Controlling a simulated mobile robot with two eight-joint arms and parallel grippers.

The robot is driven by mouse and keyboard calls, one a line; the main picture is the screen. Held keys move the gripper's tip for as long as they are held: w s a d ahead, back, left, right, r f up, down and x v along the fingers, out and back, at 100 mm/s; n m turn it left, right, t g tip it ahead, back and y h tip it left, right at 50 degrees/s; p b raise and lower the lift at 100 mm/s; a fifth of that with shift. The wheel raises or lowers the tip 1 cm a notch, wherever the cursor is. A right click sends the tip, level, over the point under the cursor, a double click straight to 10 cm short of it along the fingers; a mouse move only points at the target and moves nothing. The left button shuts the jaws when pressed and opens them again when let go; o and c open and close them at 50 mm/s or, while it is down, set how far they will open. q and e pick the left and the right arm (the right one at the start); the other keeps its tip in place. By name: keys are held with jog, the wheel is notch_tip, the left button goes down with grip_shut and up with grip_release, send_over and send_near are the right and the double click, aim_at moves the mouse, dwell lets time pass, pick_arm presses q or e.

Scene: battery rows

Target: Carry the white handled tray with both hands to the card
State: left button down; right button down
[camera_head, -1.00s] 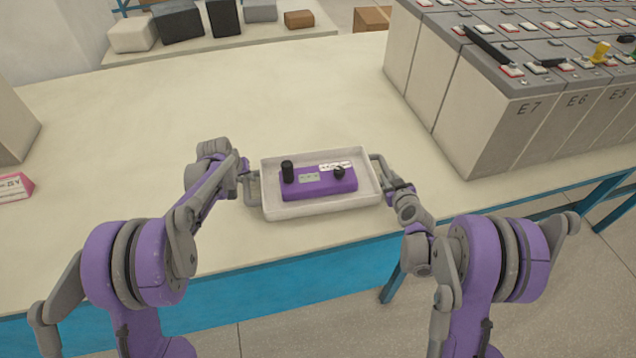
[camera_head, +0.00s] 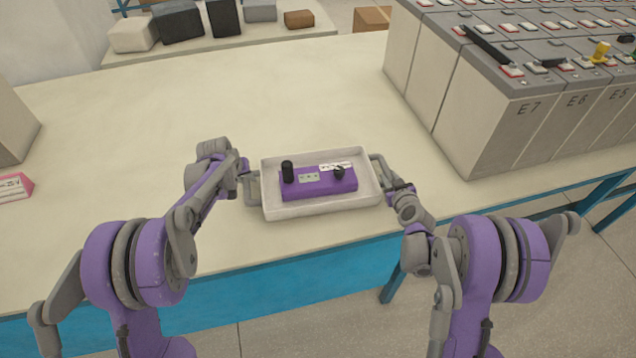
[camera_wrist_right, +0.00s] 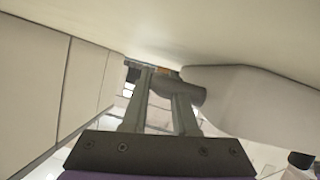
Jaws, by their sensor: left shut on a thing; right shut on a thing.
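The white handled tray (camera_head: 322,209) is at the front part of the table, with a purple device (camera_head: 318,184) lying in it. The device has two black knobs and a white label. My left gripper (camera_head: 248,186) is shut on the tray's left handle. My right gripper (camera_head: 386,180) is shut on the tray's right handle. In the right wrist view the fingers (camera_wrist_right: 160,100) close around a grey handle bar beside the tray's pale wall (camera_wrist_right: 255,100). I cannot tell whether the tray touches the table.
Large battery blocks (camera_head: 480,110) with labelled faces stand at the right. A beige block (camera_head: 12,125) stands at the left edge. A back shelf holds several boxes (camera_head: 178,22). The table (camera_head: 250,90) is clear behind the tray and between it and the card.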

pick_arm(q)
jog(key=shift+r, duration=0.15)
pick_arm(e)
jog(key=shift+r, duration=0.15)
dwell(0.4)
